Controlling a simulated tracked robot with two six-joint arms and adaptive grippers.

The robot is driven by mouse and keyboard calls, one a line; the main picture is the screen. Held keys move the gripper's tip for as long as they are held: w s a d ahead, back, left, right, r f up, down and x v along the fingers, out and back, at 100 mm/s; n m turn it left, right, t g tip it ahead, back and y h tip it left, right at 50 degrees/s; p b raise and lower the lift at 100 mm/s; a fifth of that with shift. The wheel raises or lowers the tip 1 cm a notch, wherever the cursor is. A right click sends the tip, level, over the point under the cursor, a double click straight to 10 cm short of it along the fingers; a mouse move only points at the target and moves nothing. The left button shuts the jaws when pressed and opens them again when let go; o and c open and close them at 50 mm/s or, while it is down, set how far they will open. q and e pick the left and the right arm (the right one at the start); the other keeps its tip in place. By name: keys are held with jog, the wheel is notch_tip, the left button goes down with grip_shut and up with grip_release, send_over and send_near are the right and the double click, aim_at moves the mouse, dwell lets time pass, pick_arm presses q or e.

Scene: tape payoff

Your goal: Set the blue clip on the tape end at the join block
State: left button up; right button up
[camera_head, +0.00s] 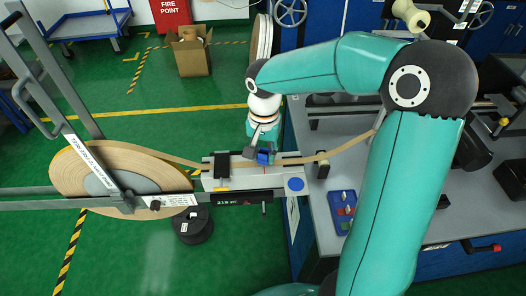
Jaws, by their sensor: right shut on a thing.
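My teal right arm reaches in from the right, and its gripper (259,146) points down over the join block (245,183). The gripper is shut on the blue clip (265,156), which sits at or just above the tape line on the block; I cannot tell if it touches. The tan tape (330,153) runs from a large reel (130,162) at the left, across the block, and on to the right towards the machine. The gripper and clip hide part of the tape at the block. My left gripper is not in view.
A black clamp (221,167) stands on the block's left part, and a blue disc (295,184) marks its right end. A blue tray (342,210) with small coloured pieces lies on the grey bench (425,205). A black spool (193,225) lies on the green floor.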

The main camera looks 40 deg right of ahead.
jog(key=shift+f+b, duration=0.55)
dwell(0.4)
jog(key=o, duration=1.1)
jog(key=shift+c, duration=0.2)
jog(key=shift+r, duration=0.1)
notch_tip(320, 180, up, 12)
jog(key=shift+f, duration=0.2)
